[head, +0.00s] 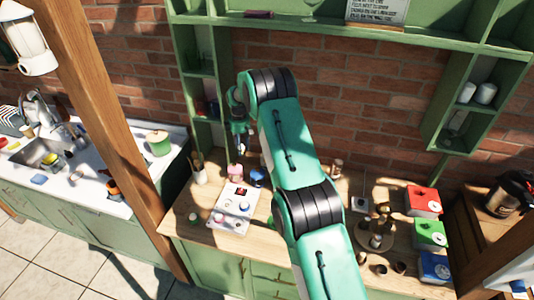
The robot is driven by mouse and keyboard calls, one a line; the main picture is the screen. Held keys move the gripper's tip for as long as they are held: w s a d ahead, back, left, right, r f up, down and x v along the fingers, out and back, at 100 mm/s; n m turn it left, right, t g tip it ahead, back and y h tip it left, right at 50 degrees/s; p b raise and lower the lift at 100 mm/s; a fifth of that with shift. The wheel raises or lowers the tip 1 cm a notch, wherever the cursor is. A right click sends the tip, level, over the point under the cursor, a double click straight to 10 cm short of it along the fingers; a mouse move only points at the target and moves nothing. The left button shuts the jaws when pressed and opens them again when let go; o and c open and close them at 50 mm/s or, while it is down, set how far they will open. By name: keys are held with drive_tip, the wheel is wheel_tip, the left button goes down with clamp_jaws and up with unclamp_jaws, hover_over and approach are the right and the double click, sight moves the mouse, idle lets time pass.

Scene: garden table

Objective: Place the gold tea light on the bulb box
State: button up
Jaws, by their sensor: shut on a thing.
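My gripper (240,147) hangs from the end of my green arm, left of the picture's middle, above the back of the wooden counter. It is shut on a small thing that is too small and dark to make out. I cannot pick out the gold tea light for certain. Below the gripper, a white flat board or tray (228,219) lies on the counter with several small round things on it. A pink jar (236,172) and a dark blue round thing (257,177) stand behind it. I cannot tell which thing is the bulb box.
Red (423,200), green (430,234) and blue (434,267) boxes stand at the counter's right end. A round wooden stand (375,235) and several small cups are left of them. A wooden post (115,140) rises at left. Green shelves (200,70) frame the brick wall.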

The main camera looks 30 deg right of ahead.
drive_tip(key=d+r, duration=0.1)
drive_tip(key=d, duration=0.3)
drive_tip(key=d+r+p, duration=0.1)
drive_tip(key=d, duration=0.4)
drive_tip(key=s+d+r, duration=0.1)
drive_tip(key=d, duration=0.4)
drive_tip(key=shift+d+r, duration=0.2)
drive_tip(key=shift+d, duration=0.05)
drive_tip(key=shift+f, duration=0.1)
drive_tip(key=shift+w+f+p, duration=0.1)
drive_tip(key=shift+f+p, duration=0.5)
drive_tip(key=shift+f, duration=2.4)
drive_tip(key=shift+f+p, duration=0.3)
drive_tip(key=shift+f, duration=1.55)
drive_tip(key=shift+f, duration=0.2)
drive_tip(key=o, duration=1.1)
drive_tip(key=shift+o, duration=0.2)
